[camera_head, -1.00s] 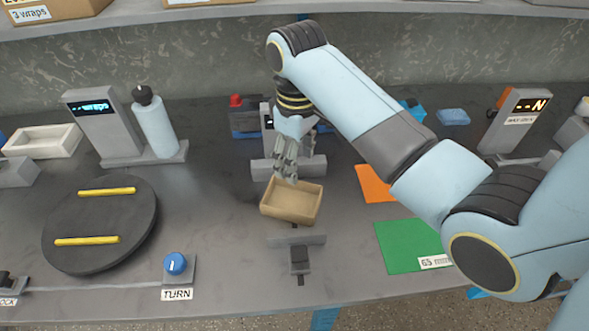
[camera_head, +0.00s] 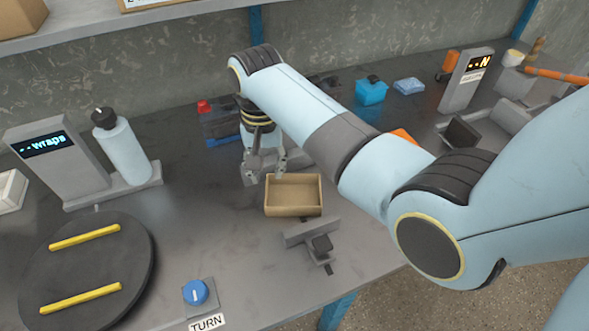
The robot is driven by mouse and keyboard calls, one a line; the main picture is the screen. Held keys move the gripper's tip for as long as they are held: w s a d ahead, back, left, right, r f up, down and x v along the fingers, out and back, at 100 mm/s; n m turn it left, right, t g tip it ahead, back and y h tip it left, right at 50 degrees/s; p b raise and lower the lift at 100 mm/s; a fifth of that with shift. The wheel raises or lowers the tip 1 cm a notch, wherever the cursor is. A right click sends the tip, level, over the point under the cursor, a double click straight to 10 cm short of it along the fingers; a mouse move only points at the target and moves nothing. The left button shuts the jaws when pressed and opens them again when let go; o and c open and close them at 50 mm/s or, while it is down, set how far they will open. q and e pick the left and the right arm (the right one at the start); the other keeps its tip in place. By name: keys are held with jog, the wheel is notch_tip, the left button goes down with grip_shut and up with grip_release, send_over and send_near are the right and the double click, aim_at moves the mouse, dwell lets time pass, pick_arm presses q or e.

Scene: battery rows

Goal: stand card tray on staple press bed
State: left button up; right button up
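The card tray (camera_head: 292,210) is a light brown open box. It looks level, between a grey block behind it and a grey bar with a dark stop (camera_head: 314,240) in front. I take these grey parts for the staple press; the bed surface under the tray is hidden, so I cannot tell how the tray rests on it. My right gripper (camera_head: 264,172) points down at the tray's back left corner. Its fingers look spread, with nothing seen between them. My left gripper is not in view.
A round dark turntable (camera_head: 88,270) with two yellow bars and a blue knob (camera_head: 195,292) are at the left front. A blue bin (camera_head: 371,92) is behind my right arm. Bare table lies left of the tray.

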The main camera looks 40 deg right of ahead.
aim_at(267, 185)
jog(key=shift+a+f, duration=0.1)
jog(key=shift+f, duration=0.25)
notch_tip(267, 185, down, 5)
jog(key=shift+w+a+r, duration=0.1)
jog(key=shift+r, duration=0.1)
jog(key=shift+f, duration=0.3)
jog(key=shift+c, duration=0.4)
jog(key=c, duration=0.4)
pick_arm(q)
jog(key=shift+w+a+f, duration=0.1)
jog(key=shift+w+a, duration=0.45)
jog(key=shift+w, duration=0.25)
pick_arm(e)
grip_shut()
